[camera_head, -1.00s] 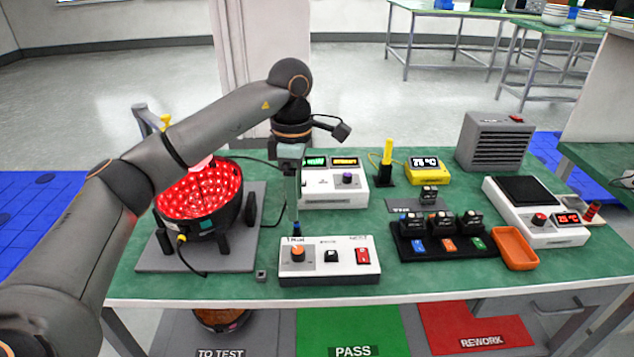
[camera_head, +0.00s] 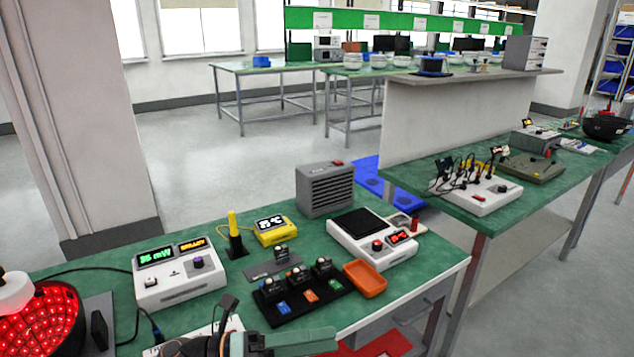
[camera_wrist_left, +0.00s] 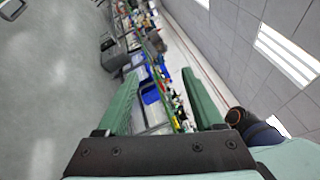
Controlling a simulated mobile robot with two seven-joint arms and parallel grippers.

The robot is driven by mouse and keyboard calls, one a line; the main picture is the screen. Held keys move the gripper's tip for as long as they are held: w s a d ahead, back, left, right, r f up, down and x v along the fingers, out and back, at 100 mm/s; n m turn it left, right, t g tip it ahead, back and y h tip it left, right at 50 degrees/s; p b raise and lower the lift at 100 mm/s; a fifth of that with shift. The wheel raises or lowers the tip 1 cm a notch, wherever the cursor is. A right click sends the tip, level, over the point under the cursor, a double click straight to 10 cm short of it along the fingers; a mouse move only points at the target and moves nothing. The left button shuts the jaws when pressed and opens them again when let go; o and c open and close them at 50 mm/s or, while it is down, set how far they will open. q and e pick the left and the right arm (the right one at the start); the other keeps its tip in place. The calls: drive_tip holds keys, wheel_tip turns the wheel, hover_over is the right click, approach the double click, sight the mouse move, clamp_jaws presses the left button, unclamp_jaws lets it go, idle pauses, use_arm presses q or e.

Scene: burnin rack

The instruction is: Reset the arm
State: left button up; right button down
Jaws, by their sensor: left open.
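My left gripper (camera_head: 300,342) shows at the bottom edge of the head view, in front of the green bench, with part of my arm beside it. In the left wrist view its two green fingers (camera_wrist_left: 160,92) are spread apart with nothing between them. That view is tilted and shows floor, distant benches and ceiling. My right gripper is in neither view.
The near bench (camera_head: 360,318) holds a white meter (camera_head: 180,279), a black tray (camera_head: 300,306) with several small modules, an orange tray (camera_head: 365,279), a white scale-like device (camera_head: 372,240) and a grey vented box (camera_head: 325,190). A red-lit bowl (camera_head: 45,325) is at left.

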use_arm(q)
drive_tip(key=w+a+f+n+t+y+p, duration=0.1)
drive_tip(key=a+f+n+t+y, duration=0.5)
drive_tip(key=n, duration=0.7)
drive_tip(key=w+a+f+n+t+y+p, duration=0.1)
drive_tip(key=a+f+n+t+y+p, duration=0.2)
drive_tip(key=n+t, duration=0.75)
drive_tip(key=s+a+f+n+g+y, duration=0.4)
drive_tip(key=s+f+n, duration=0.2)
drive_tip(key=s+f, duration=0.2)
drive_tip(key=s+a+f+n+g+y, duration=0.3)
drive_tip(key=s+f+n+g+y, duration=0.1)
drive_tip(key=s+f+n, duration=0.3)
drive_tip(key=shift+s+a+f+g+p, duration=0.4)
drive_tip(key=shift+s+f+g, duration=0.25)
drive_tip(key=shift+f, duration=0.2)
drive_tip(key=shift+n, duration=0.25)
